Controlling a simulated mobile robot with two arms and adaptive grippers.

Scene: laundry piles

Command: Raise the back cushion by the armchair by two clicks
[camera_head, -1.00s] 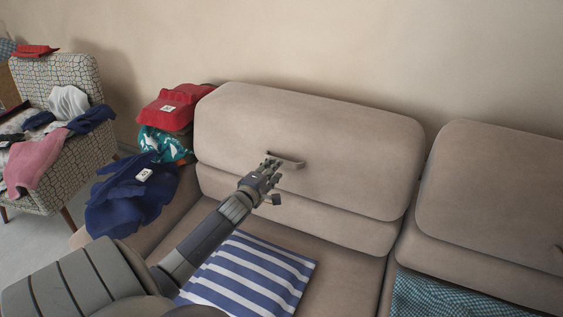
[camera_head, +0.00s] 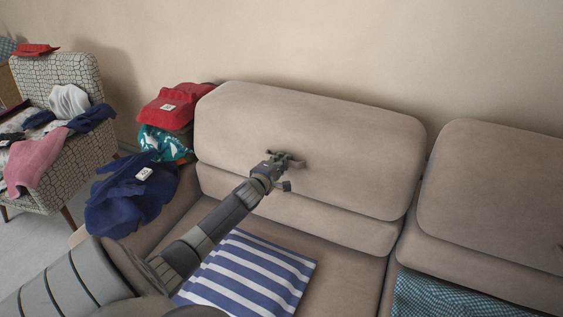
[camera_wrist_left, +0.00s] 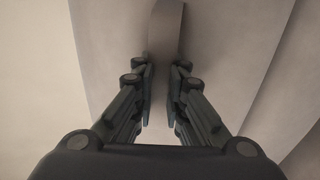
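The back cushion (camera_head: 330,130) is beige and stands against the wall, at the left part of the sofa. A dark bar handle (camera_head: 296,163) sits on its front face. My left gripper (camera_head: 285,168) is at this handle. In the left wrist view the handle (camera_wrist_left: 166,28) runs between the fingertips of my left gripper (camera_wrist_left: 163,72), which are drawn close together on both sides of it. The fingers look closed on it; exact contact is hard to see. The armchair (camera_head: 62,75) stands at the far left. My right gripper is not in view.
Red clothing (camera_head: 166,108), a teal cloth (camera_head: 160,143) and navy clothing (camera_head: 125,195) lie at the sofa's left arm. A striped blue-and-white cloth (camera_head: 250,275) lies on the seat below my arm. Another back cushion (camera_head: 495,195) stands at right, above a checked cloth (camera_head: 440,298).

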